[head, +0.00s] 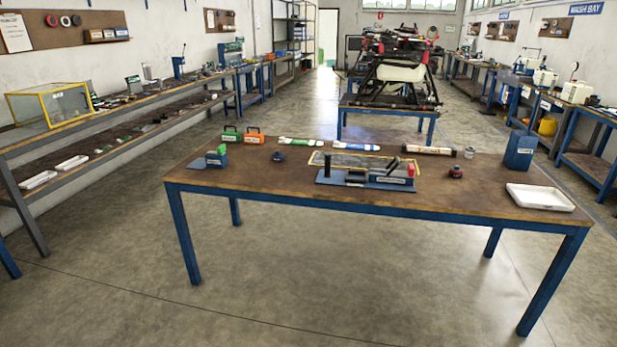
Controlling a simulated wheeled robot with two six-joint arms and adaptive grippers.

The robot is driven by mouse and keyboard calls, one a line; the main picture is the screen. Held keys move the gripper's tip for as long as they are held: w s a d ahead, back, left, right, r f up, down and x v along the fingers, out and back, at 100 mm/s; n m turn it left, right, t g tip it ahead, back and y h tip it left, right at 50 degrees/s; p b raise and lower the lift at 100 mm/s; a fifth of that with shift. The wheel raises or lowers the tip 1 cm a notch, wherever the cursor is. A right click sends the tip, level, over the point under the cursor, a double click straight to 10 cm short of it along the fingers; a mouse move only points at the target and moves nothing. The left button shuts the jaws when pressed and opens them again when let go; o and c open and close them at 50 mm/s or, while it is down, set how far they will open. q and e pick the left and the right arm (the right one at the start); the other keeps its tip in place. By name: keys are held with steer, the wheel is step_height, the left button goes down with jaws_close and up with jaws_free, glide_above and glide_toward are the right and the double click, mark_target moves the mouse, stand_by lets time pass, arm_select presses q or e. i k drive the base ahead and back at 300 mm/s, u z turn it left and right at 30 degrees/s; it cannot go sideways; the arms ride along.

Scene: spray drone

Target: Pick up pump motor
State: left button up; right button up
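I cannot tell for sure which thing is the pump motor. On the near worktable (250,187) stands a small dark round part with a reddish top (456,172), right of the middle. A small dark blue part (278,157) lies left of the middle. Neither of my grippers is in view.
A white tray (540,197) and a blue bin (519,151) are at the table's right. Green (232,134) and orange (254,136) cases, tubes and a small can (469,153) line the back. A drone (396,75) stands on a table behind. Open floor lies in front.

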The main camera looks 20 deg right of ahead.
mark_target(279, 156)
steer(key=z, duration=0.65)
steer(key=i, duration=0.65)
steer(key=z, duration=0.25)
